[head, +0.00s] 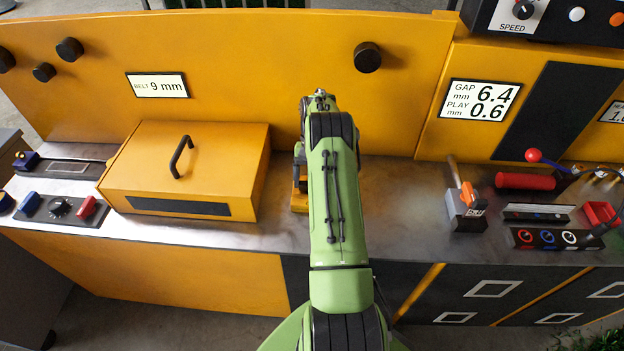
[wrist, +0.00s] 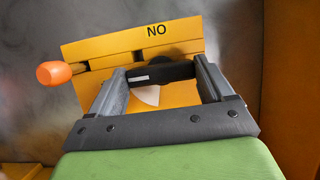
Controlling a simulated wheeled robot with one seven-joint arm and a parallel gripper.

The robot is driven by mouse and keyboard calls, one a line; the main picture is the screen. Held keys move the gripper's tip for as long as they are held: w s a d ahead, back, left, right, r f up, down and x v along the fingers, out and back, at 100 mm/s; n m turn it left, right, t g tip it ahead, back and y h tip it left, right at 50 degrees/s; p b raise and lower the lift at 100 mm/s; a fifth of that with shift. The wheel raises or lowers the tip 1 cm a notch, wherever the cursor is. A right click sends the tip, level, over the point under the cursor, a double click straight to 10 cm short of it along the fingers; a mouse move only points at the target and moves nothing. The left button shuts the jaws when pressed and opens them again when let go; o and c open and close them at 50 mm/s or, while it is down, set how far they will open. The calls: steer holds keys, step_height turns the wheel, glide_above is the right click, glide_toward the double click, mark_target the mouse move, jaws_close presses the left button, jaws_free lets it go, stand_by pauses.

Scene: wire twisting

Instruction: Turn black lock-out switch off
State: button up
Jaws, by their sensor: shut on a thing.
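The black lock-out switch (wrist: 162,73) shows in the wrist view as a black bar with a small white mark, on a yellow housing (wrist: 100,52). Lettering that reads "NO" in this view is on the housing's upper face. My gripper (wrist: 158,70) is shut on the black switch, one finger at each end of the bar. A pale wedge-shaped mark shows between the fingers below the bar. In the head view a strip of the yellow housing (head: 299,201) shows left of my arm; my arm hides the switch and the fingers.
An orange knob (wrist: 54,74) sticks out left of the housing. In the head view a yellow lidded box (head: 190,165) stands left on the grey bench (head: 275,232). A small unit with an orange lever (head: 467,200) and a red handle (head: 525,181) are on the right. A yellow panel (head: 250,60) rises behind.

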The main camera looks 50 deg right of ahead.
steer(key=shift+r, duration=0.1)
stand_by(0.4)
steer(key=o, duration=0.9)
steer(key=shift+o, duration=0.2)
steer(key=p+v, duration=0.1)
steer(key=v, duration=0.6)
steer(key=shift+r, duration=0.2)
steer(key=shift+w+d, duration=0.1)
